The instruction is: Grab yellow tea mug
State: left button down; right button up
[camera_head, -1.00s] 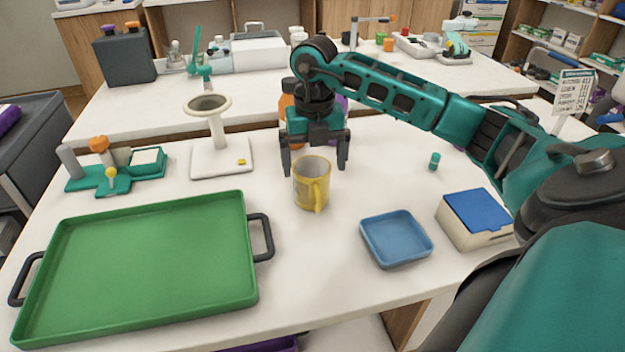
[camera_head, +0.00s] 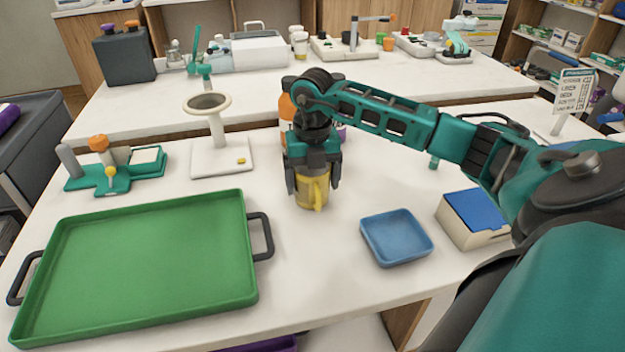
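The yellow tea mug (camera_head: 313,193) stands upright on the white table, its handle facing toward me. My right gripper (camera_head: 313,186) points straight down over it, with one finger on the left side and one on the right side of the mug. The fingers are spread about as wide as the mug; I cannot tell whether they touch its wall. The mug's rim and upper part are hidden by the gripper. My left gripper does not show in the head view.
A green tray (camera_head: 140,262) with dark handles lies to the left. A blue dish (camera_head: 396,238) and a blue-lidded box (camera_head: 474,217) are to the right. A white stand with a ring (camera_head: 217,140) is behind left. An orange bottle (camera_head: 287,108) is partly hidden behind the gripper.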

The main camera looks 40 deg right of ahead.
jog(key=c, duration=0.6)
jog(key=shift+o, duration=0.2)
jog(key=shift+r, duration=0.1)
